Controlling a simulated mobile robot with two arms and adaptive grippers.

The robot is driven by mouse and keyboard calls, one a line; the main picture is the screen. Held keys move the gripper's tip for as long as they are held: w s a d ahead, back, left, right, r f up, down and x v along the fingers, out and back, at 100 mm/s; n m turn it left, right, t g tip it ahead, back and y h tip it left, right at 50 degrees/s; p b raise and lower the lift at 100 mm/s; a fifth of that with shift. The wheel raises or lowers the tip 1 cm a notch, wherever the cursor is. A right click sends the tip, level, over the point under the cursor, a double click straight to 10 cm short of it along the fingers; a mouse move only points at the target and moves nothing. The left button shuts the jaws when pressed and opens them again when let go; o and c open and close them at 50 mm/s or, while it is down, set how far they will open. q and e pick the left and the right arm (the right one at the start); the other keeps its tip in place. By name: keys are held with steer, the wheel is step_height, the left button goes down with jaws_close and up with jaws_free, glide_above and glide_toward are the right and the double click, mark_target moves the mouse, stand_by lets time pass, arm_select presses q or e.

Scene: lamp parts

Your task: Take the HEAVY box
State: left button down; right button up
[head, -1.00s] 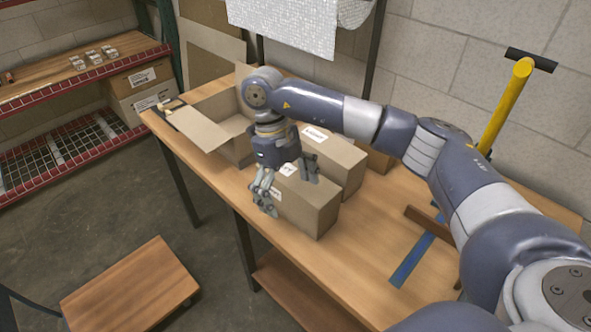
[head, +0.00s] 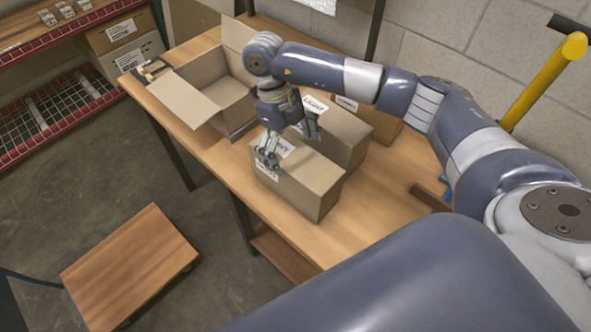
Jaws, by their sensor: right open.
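The HEAVY box (head: 300,188) is a closed brown carton on the near side of the wooden table (head: 385,213). Its white top label ends in "VY", with the rest hidden behind my fingers. My right gripper (head: 290,146) points down at the box's far top edge, its fingers spread and empty. One finger shows over the label and the other by the top edge toward the LIGHT box (head: 345,132). I cannot tell whether the fingers touch the carton. My left gripper is not in view.
The LIGHT box stands close behind, with another carton (head: 385,121) beyond it. An open empty carton (head: 205,92) stands to the left. A low wooden platform (head: 130,262) is on the floor. A red-edged shelf (head: 85,105) is at far left.

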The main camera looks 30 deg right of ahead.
mark_target(299, 170)
steer(key=s+f+p, duration=0.2)
steer(key=f, duration=0.1)
steer(key=shift+s+f+p, duration=0.1)
steer(key=shift+s+p, duration=0.2)
steer(key=shift+s+f, duration=0.1)
steer(key=shift+f, duration=0.3)
steer(key=shift+d+f, duration=0.1)
steer(key=shift+f, duration=0.15)
steer(key=c, duration=2.1)
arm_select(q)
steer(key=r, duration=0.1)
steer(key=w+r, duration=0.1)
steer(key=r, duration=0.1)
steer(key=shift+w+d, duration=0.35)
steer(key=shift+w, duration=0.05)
arm_select(e)
steer(key=shift+r, duration=0.1)
steer(key=shift+c, duration=0.3)
